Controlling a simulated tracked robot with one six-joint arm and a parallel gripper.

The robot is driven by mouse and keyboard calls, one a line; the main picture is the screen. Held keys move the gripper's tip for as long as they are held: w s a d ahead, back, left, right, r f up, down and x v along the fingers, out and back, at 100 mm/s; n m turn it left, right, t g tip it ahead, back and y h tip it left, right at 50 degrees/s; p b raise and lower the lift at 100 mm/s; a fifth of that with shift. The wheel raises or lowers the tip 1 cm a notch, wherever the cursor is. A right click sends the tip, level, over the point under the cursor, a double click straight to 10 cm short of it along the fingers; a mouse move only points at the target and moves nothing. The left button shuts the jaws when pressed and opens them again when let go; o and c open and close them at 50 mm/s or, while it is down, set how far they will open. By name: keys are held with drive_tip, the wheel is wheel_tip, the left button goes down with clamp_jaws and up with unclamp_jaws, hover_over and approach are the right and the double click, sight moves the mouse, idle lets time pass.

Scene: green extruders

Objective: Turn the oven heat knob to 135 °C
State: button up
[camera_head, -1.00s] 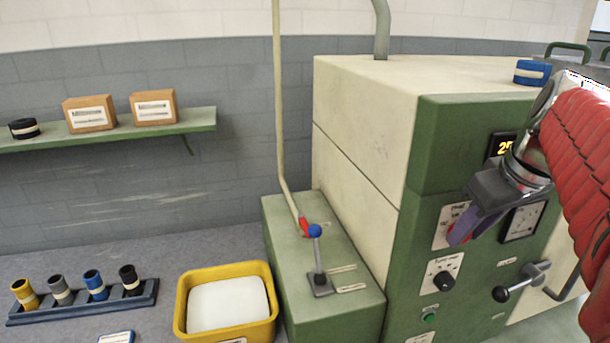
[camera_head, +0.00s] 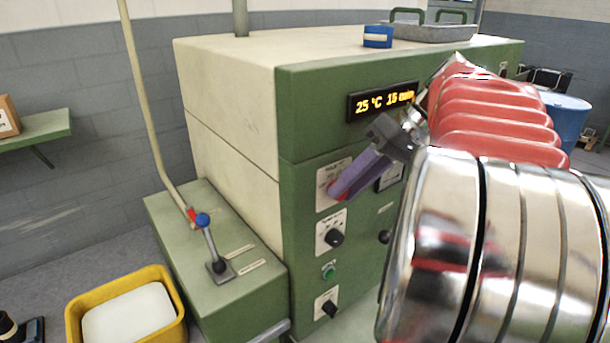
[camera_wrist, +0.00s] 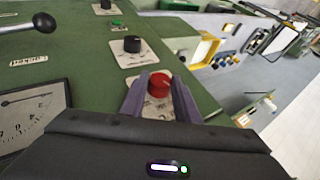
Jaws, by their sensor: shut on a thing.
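The green oven (camera_head: 300,115) carries a display (camera_head: 382,101) reading 25 °C 15 min. My gripper (camera_head: 340,188) reaches the uppermost label plate on the oven's front, and its purple fingers hide much of that plate. In the wrist view, the red knob (camera_wrist: 160,80) sits between the two fingertips, and my gripper is shut on it. The knob's scale is mostly hidden and too small to read. A black knob (camera_head: 335,238) on its own plate is just below, also visible in the wrist view (camera_wrist: 132,44).
Below are a green button (camera_head: 328,272) and another black knob (camera_head: 329,308). A dial gauge (camera_wrist: 35,115) and a black ball-ended lever (camera_wrist: 44,22) are close to my gripper. A blue-knobbed lever (camera_head: 203,220) and a yellow bin (camera_head: 173,300) stand left.

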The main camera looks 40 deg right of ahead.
drive_tip(key=shift+d+y, duration=0.1)
drive_tip(key=shift+y, duration=0.2)
drive_tip(key=o, duration=1)
drive_tip(key=shift+o, duration=0.2)
drive_tip(key=v, duration=0.7)
drive_tip(key=shift+s+d, duration=0.15)
drive_tip(key=shift+s, duration=0.1)
